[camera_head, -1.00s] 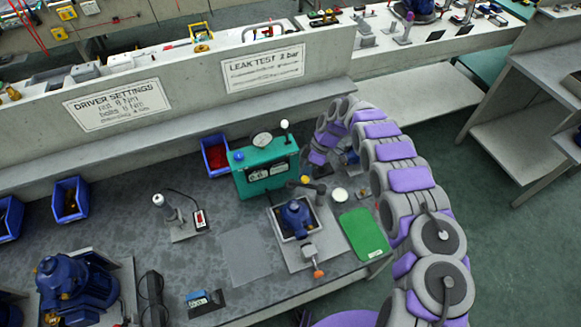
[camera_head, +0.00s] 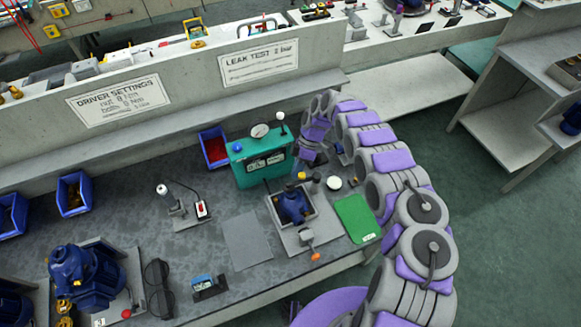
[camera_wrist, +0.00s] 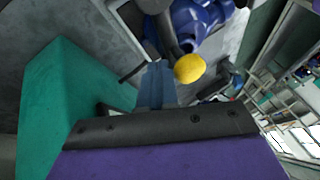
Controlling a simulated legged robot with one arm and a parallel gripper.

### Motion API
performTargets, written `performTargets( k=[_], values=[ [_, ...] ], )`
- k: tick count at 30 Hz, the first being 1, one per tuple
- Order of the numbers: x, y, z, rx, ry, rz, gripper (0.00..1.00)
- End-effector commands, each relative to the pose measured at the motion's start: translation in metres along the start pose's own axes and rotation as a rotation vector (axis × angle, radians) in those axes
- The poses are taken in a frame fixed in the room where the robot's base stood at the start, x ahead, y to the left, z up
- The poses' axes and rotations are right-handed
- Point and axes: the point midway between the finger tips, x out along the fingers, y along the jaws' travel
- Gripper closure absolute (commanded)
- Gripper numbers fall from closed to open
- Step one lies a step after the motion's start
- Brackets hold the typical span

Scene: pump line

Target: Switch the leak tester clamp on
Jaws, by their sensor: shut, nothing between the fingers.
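The green leak tester box (camera_head: 264,166), with a round gauge on top, stands on the bench. In front of it a blue pump (camera_head: 293,207) sits in a grey fixture with an orange-tipped handle (camera_head: 315,256) at its front. A yellow cap (camera_head: 302,176) is behind the pump. In the wrist view, the yellow cap (camera_wrist: 189,68) lies just right of my gripper's (camera_wrist: 155,72) blue-grey fingertips, and the pump (camera_wrist: 205,18) is beyond. My gripper is shut and empty, between the green box and the pump. Whether it touches anything I cannot tell.
A green mat (camera_head: 357,219) lies right of the fixture. A grey sheet (camera_head: 246,240) lies to its left. A thin dark rod (camera_wrist: 133,73) is close left of my fingers in the wrist view.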

Motion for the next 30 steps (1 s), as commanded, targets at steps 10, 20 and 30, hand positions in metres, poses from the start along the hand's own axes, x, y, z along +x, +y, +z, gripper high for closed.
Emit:
performTargets(
  k=[10, 20, 30],
  values=[
    [0.000, -0.012, 0.005, 0.010, 0.005, 0.004, 1.00],
    [0.004, -0.015, 0.006, 0.010, 0.005, 0.003, 1.00],
    [0.005, -0.017, 0.006, 0.010, 0.005, -0.001, 1.00]
  ],
)
